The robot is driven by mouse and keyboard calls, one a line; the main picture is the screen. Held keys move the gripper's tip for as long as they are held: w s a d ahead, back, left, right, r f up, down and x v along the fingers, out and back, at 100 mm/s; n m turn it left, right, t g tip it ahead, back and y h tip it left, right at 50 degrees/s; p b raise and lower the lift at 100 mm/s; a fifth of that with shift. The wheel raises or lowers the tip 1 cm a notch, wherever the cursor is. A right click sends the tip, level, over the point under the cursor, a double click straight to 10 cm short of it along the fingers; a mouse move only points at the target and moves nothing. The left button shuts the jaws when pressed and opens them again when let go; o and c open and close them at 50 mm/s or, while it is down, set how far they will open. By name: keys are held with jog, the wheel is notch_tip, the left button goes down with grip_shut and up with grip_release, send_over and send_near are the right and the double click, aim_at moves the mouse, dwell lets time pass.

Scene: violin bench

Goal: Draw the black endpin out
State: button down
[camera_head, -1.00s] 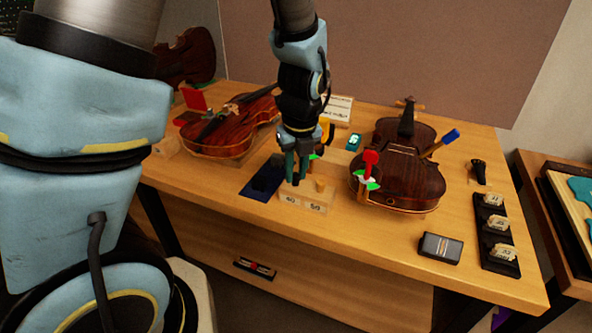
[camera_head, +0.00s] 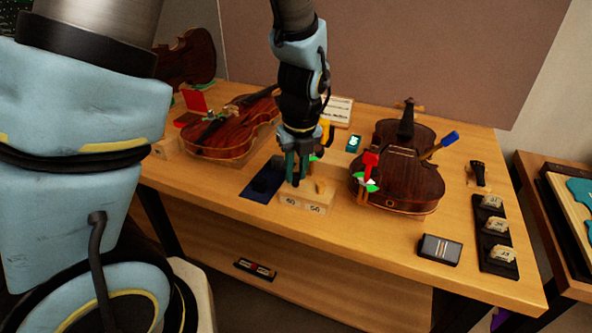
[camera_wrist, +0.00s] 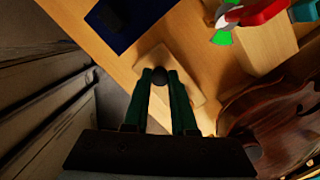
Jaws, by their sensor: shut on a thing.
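The black endpin (camera_wrist: 159,76) shows as a dark round end between my fingertips, over a pale wooden block (camera_wrist: 184,62). My gripper (camera_head: 295,180) is shut on it, pointing down at the left part of the block, which also shows in the head view (camera_head: 305,206). The block's front carries number labels. A short light wooden peg (camera_head: 320,187) stands in its right part. The endpin's lower part is hidden, so I cannot tell how deep it sits in the block.
A dark blue mat (camera_head: 262,182) lies left of the block. A violin (camera_head: 400,180) with a red clamp (camera_head: 370,163) is close on the right. Another violin (camera_head: 232,130) lies at the back left. The bench front between block and black box (camera_head: 440,249) is clear.

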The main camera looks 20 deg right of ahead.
jog(key=shift+r+p, duration=0.4)
jog(key=shift+r, duration=0.05)
dwell(0.6)
jog(key=shift+r+p, duration=1.4)
jog(key=shift+r, duration=0.15)
notch_tip(320, 180, up, 7)
jog(key=p, duration=0.5)
